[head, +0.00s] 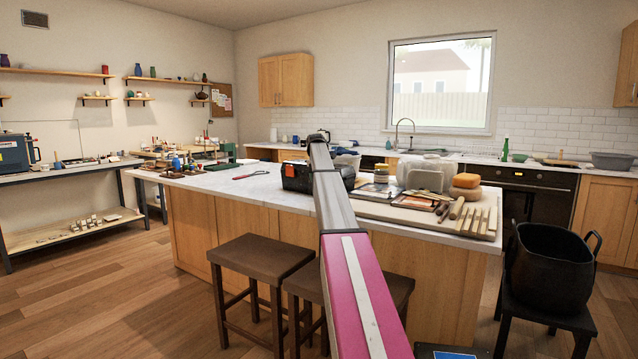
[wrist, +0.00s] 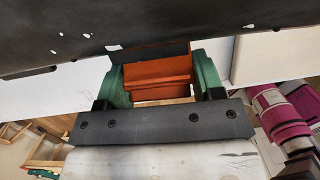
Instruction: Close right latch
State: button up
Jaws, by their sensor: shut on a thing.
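A black toolbox (head: 297,184) stands on the island counter, partly covered by my arm in the head view. An orange latch (head: 289,170) shows on its left part. In the wrist view the dark toolbox body (wrist: 150,22) fills the top, with an orange latch (wrist: 157,72) on it. My gripper (wrist: 160,84) has its green fingers on either side of this latch, shut on it. The latch stands between the fingers, its far edge against the dark body. In the head view my gripper and the right latch are hidden behind my arm.
The white island counter (head: 232,186) has free room left of the toolbox, where a red-handled tool (head: 251,175) lies. To the right are a board with wooden tools (head: 470,219), jars (head: 381,174) and tubs. Two dark stools (head: 262,256) stand in front of the island.

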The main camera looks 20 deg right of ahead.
jog(key=shift+w+d+r+g+y, duration=0.15)
jog(key=shift+r+g+y, duration=0.1)
jog(key=shift+g+y, duration=0.35)
jog(key=shift+w+d+r+g+y, duration=0.1)
jog(key=shift+r+g+y, duration=0.2)
jog(key=shift+y, duration=0.5)
jog(key=o, duration=0.9)
jog(key=r, duration=0.3)
jog(key=d+r, duration=0.1)
jog(key=r, duration=0.6)
jog(key=shift+w+d+r, duration=0.2)
jog(key=shift+w+r, duration=0.1)
jog(key=shift+w, duration=0.1)
